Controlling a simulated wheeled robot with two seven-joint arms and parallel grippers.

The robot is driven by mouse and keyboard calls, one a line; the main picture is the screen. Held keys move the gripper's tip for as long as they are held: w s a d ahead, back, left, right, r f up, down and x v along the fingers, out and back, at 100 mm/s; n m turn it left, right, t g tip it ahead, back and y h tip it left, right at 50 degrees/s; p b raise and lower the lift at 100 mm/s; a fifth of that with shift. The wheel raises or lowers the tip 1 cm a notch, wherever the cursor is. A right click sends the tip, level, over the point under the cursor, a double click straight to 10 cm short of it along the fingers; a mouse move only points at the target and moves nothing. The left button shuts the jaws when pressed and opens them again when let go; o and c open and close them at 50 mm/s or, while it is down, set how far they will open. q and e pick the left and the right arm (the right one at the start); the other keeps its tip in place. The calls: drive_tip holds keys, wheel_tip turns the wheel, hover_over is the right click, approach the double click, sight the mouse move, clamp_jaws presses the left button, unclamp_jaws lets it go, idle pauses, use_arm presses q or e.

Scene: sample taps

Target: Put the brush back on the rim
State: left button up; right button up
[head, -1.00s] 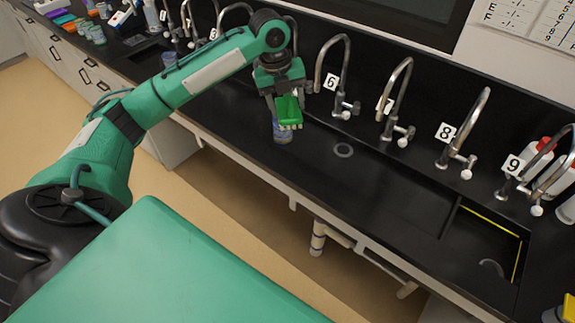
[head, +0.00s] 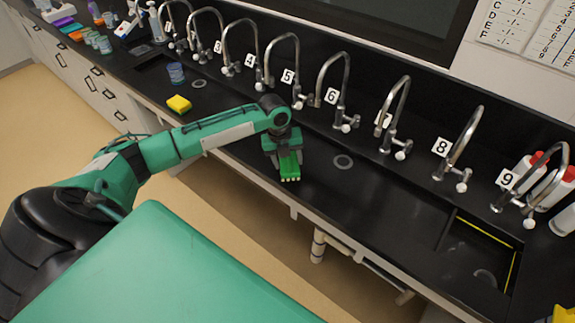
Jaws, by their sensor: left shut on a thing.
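The brush (head: 290,167) is green with pale bristles at its lower end. My left gripper (head: 285,150) is shut on it and holds it over the black counter, in front of the taps labelled 5 and 6. I cannot tell whether the brush touches the counter. A sink basin with a yellow strip along its inner edge lies at the right, and its black rim (head: 447,232) is bare on the near left side. The brush is well left of this basin. My right gripper is not in view.
A row of curved taps (head: 333,95) lines the back. A yellow sponge (head: 179,104) and a blue cup (head: 176,72) stand left of my arm. Bottles (head: 522,178) stand at the right. The counter (head: 375,195) between brush and basin is clear, with a drain ring (head: 343,162).

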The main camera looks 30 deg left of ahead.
sight(286, 164)
use_arm(q)
wheel_tip(286, 164, down, 4)
drive_tip(key=shift+r+p, duration=0.2)
drive_tip(key=shift+p, duration=0.3)
drive_tip(key=shift+f, duration=0.1)
drive_tip(key=shift+f, duration=0.1)
drive_tip(key=o, duration=1)
drive_tip(key=shift+c, duration=0.2)
drive_tip(key=shift+r, duration=0.2)
drive_tip(key=shift+a+r+b, duration=0.1)
drive_tip(key=shift+r+b, duration=0.2)
drive_tip(key=shift+r, duration=0.1)
drive_tip(key=r+b, duration=0.1)
drive_tip(key=r, duration=0.2)
drive_tip(key=s+a+r, duration=0.1)
drive_tip(key=r, duration=0.3)
drive_tip(key=r+b, duration=0.1)
drive_tip(key=r, duration=0.3)
drive_tip(key=shift+s+a+b, duration=0.2)
drive_tip(key=shift+a+b, duration=0.05)
drive_tip(key=shift+b, duration=0.1)
drive_tip(key=shift+f, duration=0.1)
